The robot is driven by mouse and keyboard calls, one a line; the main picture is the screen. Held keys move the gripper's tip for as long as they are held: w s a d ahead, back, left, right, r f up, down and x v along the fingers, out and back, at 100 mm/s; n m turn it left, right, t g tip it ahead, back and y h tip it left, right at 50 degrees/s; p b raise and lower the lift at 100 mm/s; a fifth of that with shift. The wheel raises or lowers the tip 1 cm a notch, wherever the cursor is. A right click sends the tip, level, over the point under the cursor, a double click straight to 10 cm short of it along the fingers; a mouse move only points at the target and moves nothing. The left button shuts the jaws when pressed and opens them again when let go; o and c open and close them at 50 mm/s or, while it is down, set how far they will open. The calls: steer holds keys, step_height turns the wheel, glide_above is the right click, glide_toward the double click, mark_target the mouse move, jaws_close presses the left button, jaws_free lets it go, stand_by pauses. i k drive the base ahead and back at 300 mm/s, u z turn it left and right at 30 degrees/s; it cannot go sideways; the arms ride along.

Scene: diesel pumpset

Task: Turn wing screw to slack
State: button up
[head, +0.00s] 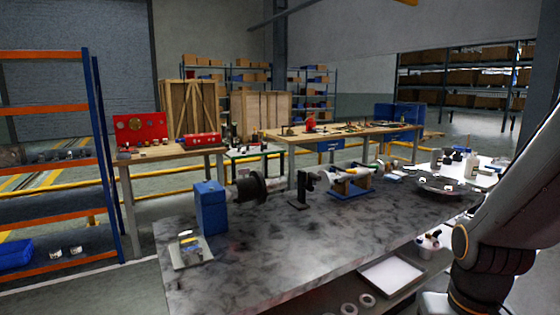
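I cannot make out the wing screw; at this distance it is too small or hidden. On the grey mottled bench (290,250) stands a blue block (210,207). Further right are a small black stand (300,190) and a blue cradle (349,190) bearing a pale cylindrical part. My arm rises along the right edge of the head view, and my gripper is out of the picture.
A small plate with items (191,250) lies at the bench's left end. A round dark tray (442,187) and bottles are at the right. A white tray (391,275) sits below the front edge. The bench's front middle is clear. An orange-and-blue rack (52,166) stands left.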

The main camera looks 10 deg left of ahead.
mark_target(243, 172)
steer(key=z, duration=0.1)
steer(key=i, duration=0.75)
steer(key=u, duration=0.9)
steer(key=i, duration=0.55)
steer(key=u, duration=0.6)
